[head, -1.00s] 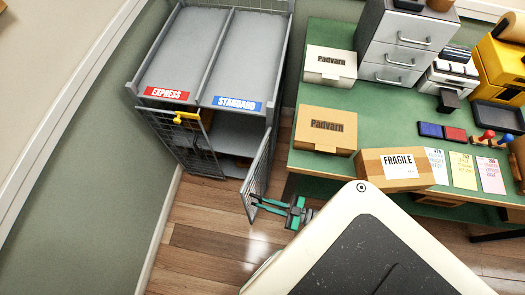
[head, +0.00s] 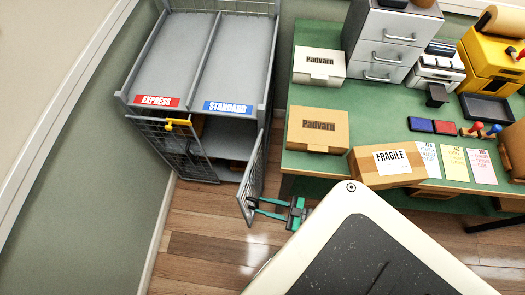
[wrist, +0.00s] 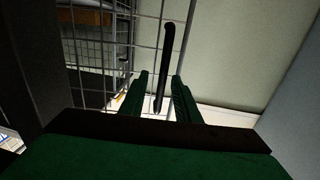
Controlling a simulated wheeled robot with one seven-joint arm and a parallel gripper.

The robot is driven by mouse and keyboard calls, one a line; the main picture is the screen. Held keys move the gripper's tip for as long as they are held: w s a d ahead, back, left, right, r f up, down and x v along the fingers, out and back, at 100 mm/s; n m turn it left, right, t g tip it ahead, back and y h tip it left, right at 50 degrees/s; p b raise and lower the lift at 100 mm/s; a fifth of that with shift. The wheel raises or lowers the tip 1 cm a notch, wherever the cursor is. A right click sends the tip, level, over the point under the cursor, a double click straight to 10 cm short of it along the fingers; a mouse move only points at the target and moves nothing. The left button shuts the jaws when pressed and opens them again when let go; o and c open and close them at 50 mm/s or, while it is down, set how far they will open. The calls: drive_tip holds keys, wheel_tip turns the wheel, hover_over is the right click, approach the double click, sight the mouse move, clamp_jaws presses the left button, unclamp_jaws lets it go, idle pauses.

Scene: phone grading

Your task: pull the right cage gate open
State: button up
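The right cage gate (head: 253,183) is a grey wire-mesh panel under the STANDARD bay, swung out towards me from the cage front. Its dark upright handle (wrist: 164,70) shows in the wrist view, near the gate's free edge. My gripper (head: 252,206) is at that free edge. In the wrist view its green fingers (wrist: 159,76) are apart, one on each side of the handle, with a gap visible on both sides.
The green worktable (head: 285,160) stands right of the cage, with a brown Padvarn box (head: 318,138) and a FRAGILE box (head: 372,178) near its edge. A green wall (head: 80,190) is at the left. Wooden floor (head: 205,225) in front of the gates is clear.

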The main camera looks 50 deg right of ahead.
drive_tip(key=v, duration=0.9)
drive_tip(key=shift+s+d, duration=0.3)
drive_tip(key=w+a+r+m+h, duration=0.1)
drive_tip(key=a+r+m+h, duration=0.45)
drive_tip(key=a+r, duration=1.45)
drive_tip(key=w+a+r+h, duration=0.2)
drive_tip(key=a+r+h, duration=0.1)
drive_tip(key=a+r, duration=0.2)
drive_tip(key=shift+w+r, duration=0.3)
drive_tip(key=shift+r, duration=0.65)
drive_tip(key=shift+d, duration=0.1)
